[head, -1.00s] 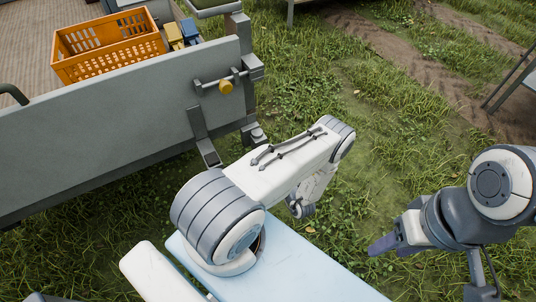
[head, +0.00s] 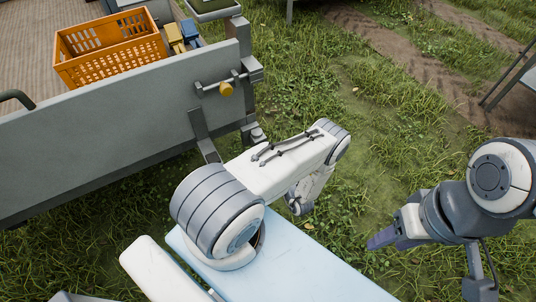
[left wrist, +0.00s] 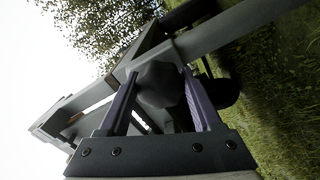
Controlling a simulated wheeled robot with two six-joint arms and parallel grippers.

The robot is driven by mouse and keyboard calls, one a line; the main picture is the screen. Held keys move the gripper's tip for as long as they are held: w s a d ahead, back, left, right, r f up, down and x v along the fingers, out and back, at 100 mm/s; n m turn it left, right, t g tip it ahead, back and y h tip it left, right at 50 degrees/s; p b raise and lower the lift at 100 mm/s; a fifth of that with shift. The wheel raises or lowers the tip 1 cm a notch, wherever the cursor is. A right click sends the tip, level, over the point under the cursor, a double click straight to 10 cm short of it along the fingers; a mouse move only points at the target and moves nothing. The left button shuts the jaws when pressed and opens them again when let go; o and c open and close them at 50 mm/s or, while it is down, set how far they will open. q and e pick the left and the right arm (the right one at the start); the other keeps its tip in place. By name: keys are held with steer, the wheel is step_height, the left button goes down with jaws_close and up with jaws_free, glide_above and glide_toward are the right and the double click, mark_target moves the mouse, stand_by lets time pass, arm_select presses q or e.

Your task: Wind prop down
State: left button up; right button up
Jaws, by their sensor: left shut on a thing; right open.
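In the left wrist view, my left gripper (left wrist: 159,74) has its two purple fingers on either side of a dark grey faceted knob (left wrist: 160,90) and is shut on it. I cannot tell for sure whether this knob is the prop's crank handle. Grey beams of the trailer lie behind it. In the head view the left gripper is hidden below its own white arm, beside the trailer's corner. The prop cannot be made out clearly there. My right gripper (head: 384,238) is open and empty over the grass, its purple fingers pointing left.
The grey trailer side wall (head: 110,140) fills the left, with a yellow-knobbed latch (head: 226,89) near its corner. An orange crate (head: 85,72) and small yellow and blue items stand on the bed. Open grass (head: 390,140) lies to the right, with table legs at the edge.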

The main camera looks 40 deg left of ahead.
arm_select(q)
steer(key=shift+s, duration=0.1)
steer(key=o, duration=1.4)
steer(key=v, duration=1)
steer(key=shift+d, duration=0.25)
